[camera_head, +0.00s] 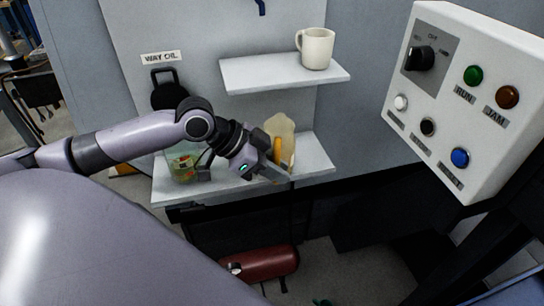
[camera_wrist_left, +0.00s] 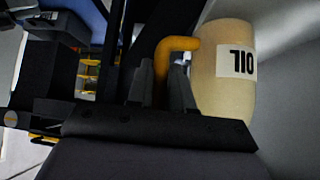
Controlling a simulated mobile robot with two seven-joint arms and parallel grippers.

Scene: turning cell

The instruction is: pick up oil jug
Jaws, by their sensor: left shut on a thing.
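The oil jug (camera_head: 283,128) is a cream-coloured container with a yellow-orange handle, on the right part of the low white shelf in the head view. In the left wrist view the jug (camera_wrist_left: 222,95) fills the right side, with a white label reading OIL. Its handle (camera_wrist_left: 170,50) runs down between the fingers. My left gripper (camera_head: 270,168) reaches in from the left and is shut on the jug's handle; the fingers also show in the left wrist view (camera_wrist_left: 162,82). I cannot tell whether the jug's base touches the shelf. My right gripper is not in view.
A white mug (camera_head: 316,48) stands on the upper shelf (camera_head: 250,76). A clear container (camera_head: 184,166) sits on the lower shelf (camera_head: 316,158), left of my gripper. A control panel (camera_head: 470,100) juts in at right. A red cylinder (camera_head: 262,263) lies on the floor below.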

